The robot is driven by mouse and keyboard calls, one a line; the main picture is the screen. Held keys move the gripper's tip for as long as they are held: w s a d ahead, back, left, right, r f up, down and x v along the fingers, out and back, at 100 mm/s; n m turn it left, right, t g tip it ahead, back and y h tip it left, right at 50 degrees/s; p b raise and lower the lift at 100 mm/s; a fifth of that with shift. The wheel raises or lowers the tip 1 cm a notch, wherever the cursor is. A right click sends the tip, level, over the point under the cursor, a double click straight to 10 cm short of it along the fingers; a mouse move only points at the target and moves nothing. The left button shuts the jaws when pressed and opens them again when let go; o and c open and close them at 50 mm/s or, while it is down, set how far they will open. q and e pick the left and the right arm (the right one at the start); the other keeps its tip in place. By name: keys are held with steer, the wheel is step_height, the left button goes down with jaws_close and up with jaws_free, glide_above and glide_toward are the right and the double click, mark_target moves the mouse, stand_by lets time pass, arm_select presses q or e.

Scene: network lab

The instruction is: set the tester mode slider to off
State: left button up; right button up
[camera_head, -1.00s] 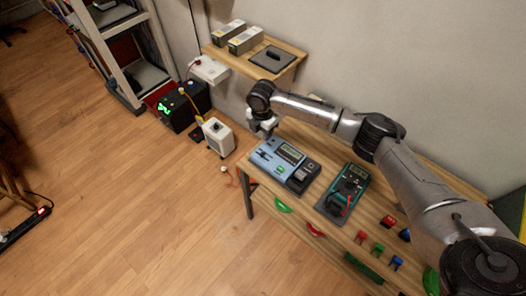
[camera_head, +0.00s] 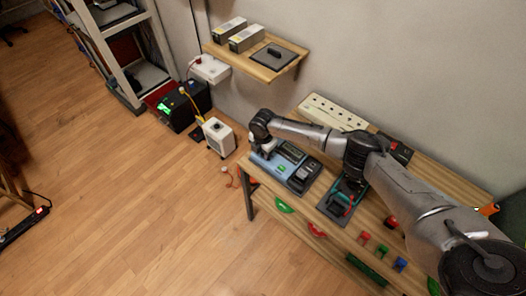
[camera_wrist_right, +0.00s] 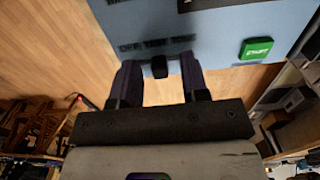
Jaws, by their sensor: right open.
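The blue tester (camera_head: 272,166) lies at the left end of the workbench, partly hidden by my right gripper. In the right wrist view its blue panel (camera_wrist_right: 215,25) fills the top, with a green button (camera_wrist_right: 257,48). A blurred label seems to read OFF, TEST, TONE. The small black slider knob (camera_wrist_right: 160,67) sits below the middle of that label. My right gripper (camera_wrist_right: 160,78) is open, one finger on each side of the knob with gaps showing. In the head view my right gripper (camera_head: 261,146) is over the tester's far left edge. My left gripper is out of view.
A green multimeter (camera_head: 338,200) lies right of the tester, partly under my right arm. A white power strip (camera_head: 333,112) is at the bench's back. Red, green and blue clips (camera_head: 382,250) are along the front. The floor to the left is largely clear.

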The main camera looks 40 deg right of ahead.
steer(key=shift+c, duration=0.4)
jaws_close()
